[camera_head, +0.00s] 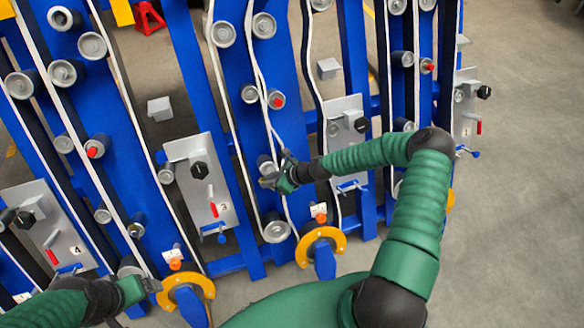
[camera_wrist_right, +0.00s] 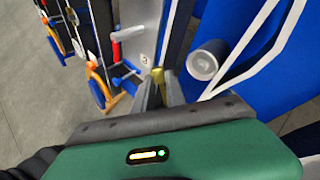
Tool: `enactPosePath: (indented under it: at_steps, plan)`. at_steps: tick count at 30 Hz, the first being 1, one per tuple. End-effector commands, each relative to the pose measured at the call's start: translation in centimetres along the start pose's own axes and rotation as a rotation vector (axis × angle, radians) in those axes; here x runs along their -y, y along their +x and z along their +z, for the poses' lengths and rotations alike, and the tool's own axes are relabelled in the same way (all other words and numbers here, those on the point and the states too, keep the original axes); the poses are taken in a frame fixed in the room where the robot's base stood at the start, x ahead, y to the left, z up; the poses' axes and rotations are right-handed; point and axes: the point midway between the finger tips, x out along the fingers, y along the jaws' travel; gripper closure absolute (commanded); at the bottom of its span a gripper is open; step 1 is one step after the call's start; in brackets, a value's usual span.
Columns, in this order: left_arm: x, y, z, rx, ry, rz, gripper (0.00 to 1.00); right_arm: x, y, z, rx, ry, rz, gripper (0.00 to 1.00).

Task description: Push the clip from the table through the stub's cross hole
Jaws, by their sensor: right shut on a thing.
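My right gripper (camera_head: 276,180) is in front of a blue upright, close below a grey stub (camera_head: 266,163). In the right wrist view its fingers (camera_wrist_right: 160,88) are closed together on a small yellow piece, which I take to be the clip (camera_wrist_right: 158,75). A grey round stub (camera_wrist_right: 206,60) stands to the right of the fingers, apart from them. Its cross hole cannot be made out. In the head view the clip is too small to tell. My left gripper (camera_head: 150,285) is at the lower left, and its jaw opening is not clear. No table is recognizable.
Blue uprights carry several grey stubs and rollers, some with red centres (camera_head: 276,100). White belts or hoses (camera_head: 262,95) run between them. Grey plates with black knobs (camera_head: 200,180) stand either side. Orange ring brackets (camera_head: 320,245) are below. Grey floor (camera_head: 520,220) is free at the right.

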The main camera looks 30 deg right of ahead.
Motion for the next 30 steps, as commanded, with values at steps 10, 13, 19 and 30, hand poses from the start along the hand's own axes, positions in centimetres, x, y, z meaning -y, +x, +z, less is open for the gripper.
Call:
enactPosePath:
  at_steps: [10, 13, 19, 30]
  plan:
    - [0.0, 5.4, 1.2, -0.001, -0.001, 0.0, 0.18, 10.1, -1.2, -3.0, 0.215, 0.47, -0.596, 1.0]
    - [0.0, 5.6, 1.3, -0.001, -0.001, 0.0, 0.18, 11.5, -1.9, -3.3, 0.235, 0.513, -0.669, 1.0]
    - [0.0, 5.5, 1.2, -0.001, -0.001, 0.0, 0.18, 11.9, -2.3, -3.3, 0.24, 0.523, -0.69, 1.0]
    - [0.0, 6.5, 1.5, -0.001, -0.001, 0.0, 0.18, 11.1, -1.8, -4.7, 0.242, 0.521, -0.691, 1.0]
